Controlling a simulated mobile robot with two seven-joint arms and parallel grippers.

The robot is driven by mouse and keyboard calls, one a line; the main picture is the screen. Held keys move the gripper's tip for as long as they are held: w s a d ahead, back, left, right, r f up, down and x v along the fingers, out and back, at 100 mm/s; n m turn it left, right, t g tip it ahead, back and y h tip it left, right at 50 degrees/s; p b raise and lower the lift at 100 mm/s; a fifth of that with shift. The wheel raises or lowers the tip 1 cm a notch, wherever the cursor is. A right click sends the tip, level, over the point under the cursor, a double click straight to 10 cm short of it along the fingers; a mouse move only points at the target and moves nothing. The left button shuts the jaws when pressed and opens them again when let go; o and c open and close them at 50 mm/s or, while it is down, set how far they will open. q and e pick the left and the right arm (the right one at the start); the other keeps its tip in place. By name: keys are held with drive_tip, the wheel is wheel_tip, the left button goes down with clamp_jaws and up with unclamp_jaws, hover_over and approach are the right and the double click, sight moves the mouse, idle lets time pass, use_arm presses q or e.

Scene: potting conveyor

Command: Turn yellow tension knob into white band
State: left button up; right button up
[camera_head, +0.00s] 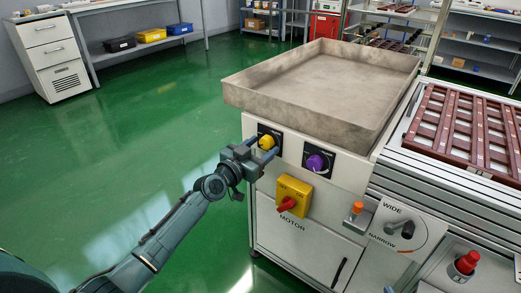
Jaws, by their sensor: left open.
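The yellow tension knob (266,142) sits on a dark dial plate at the upper left of the white machine front. My left gripper (264,147) is at this knob, with its fingers open on either side of it. I cannot tell whether the fingers touch the knob. The gripper and the small picture size hide much of the dial plate, and I cannot make out the white band or where the knob points. My right gripper is not in view.
A purple knob (315,162) is just right of the yellow one. Below are a yellow box with a red motor switch (287,203), an orange-topped part (356,208), a wide/narrow lever (407,231) and a red button (467,262). A grey tray (300,122) overhangs above. Green floor is clear at left.

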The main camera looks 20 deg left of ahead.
use_arm(q)
drive_tip(key=c, duration=1)
drive_tip(key=shift+n, duration=0.4)
drive_tip(key=n, duration=0.3)
drive_tip(key=shift+n, duration=0.4)
drive_tip(key=n, duration=0.4)
drive_tip(key=shift+d+n, duration=0.1)
drive_tip(key=shift+n, duration=0.2)
drive_tip(key=n, duration=0.5)
drive_tip(key=shift+n+p, duration=0.3)
drive_tip(key=shift+n, duration=1.4)
